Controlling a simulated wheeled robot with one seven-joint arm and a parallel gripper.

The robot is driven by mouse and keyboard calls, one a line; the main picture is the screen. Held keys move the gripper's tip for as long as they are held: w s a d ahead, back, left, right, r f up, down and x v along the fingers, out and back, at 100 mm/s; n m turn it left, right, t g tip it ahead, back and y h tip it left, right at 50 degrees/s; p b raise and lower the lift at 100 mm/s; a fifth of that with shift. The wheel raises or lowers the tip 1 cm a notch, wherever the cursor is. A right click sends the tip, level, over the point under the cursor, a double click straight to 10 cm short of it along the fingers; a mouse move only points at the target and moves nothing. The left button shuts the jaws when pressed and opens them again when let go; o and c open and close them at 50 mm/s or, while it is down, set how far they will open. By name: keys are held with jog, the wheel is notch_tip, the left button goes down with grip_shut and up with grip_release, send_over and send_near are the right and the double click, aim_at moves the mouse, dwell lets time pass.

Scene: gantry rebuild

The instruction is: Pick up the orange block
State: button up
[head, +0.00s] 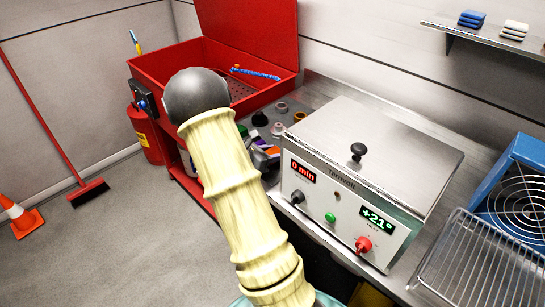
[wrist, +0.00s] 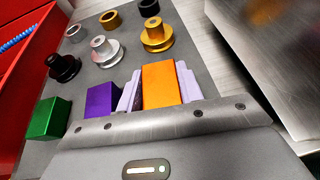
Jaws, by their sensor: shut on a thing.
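The orange block (wrist: 161,84) stands between the two lilac fingers of my gripper (wrist: 160,90) in the wrist view. The fingers press on its left and right sides, so my gripper is shut on it. The lower part of the block is hidden behind the gripper body, and I cannot tell whether it touches the grey surface. A purple block (wrist: 101,101) lies just left of the left finger, and a green block (wrist: 47,118) is farther left. In the head view my pale arm hides much of this area.
Gold (wrist: 155,38), silver (wrist: 104,48) and black (wrist: 63,66) flanged parts and several rings stand beyond the blocks. The steel Tarnvolt box (head: 370,160) stands close on the right. An open red bin (head: 215,65) is at the back left.

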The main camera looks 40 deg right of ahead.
aim_at(272, 152)
notch_tip(272, 152, up, 16)
jog(key=p, duration=0.1)
jog(key=shift+r, duration=0.2)
jog(key=shift+f, duration=0.1)
dwell(0.3)
